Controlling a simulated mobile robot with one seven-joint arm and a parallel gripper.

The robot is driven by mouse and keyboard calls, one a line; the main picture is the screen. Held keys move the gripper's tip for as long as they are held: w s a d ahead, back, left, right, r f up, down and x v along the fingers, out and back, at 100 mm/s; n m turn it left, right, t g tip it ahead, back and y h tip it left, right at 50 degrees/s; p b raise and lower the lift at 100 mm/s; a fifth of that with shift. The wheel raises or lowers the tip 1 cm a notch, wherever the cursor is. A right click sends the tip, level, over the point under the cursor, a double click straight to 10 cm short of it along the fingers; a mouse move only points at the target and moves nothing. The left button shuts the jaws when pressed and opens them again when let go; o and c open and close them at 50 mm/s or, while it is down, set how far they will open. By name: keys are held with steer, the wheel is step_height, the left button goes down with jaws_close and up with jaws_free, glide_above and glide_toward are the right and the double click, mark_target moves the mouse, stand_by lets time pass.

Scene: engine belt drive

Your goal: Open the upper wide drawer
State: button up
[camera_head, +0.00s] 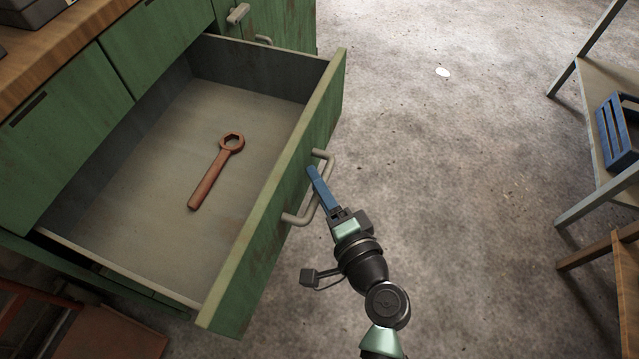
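The wide drawer (272,195) of the green cabinet is pulled far out, and its grey floor is in plain view. A rusty red-brown ring wrench (213,173) lies inside it, near the middle. The drawer's grey bar handle (322,190) is on the outer face of the green front. My gripper (314,174) is at this handle, with its blue fingers reaching to the bar from the right. One finger overlaps the other in this view, so I cannot tell whether they are closed around the bar.
The green cabinet (150,45) has a wooden top and other fronts at the upper left. A shelf (600,75) with a blue crate (617,130) stands at the right. The concrete floor (450,150) between is mostly clear. A reddish-brown board (110,335) lies at the lower left.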

steer(key=p+v, duration=0.1)
steer(key=v, duration=1.2)
steer(key=shift+p, duration=0.4)
steer(key=shift+a, duration=0.1)
steer(key=w+a+r+n+t+h, duration=0.15)
steer(key=w+r+n, duration=0.4)
steer(key=r, duration=0.75)
steer(key=w+a+r+n+t+h, duration=0.1)
steer(key=w+a+r+n+t, duration=0.15)
steer(key=w+r, duration=0.85)
steer(key=s+a+r+n+t+h, duration=0.15)
steer(key=s+r+t, duration=0.35)
steer(key=r, duration=1.2)
steer(key=s+r+n+t+h, duration=0.3)
steer(key=s+r, duration=0.5)
steer(key=r, duration=0.8)
step_height(320, 180, up, 32)
steer(key=w+m+p, duration=0.1)
steer(key=p, duration=3.2)
steer(key=shift+t+p, duration=0.3)
steer(key=shift+p, duration=0.1)
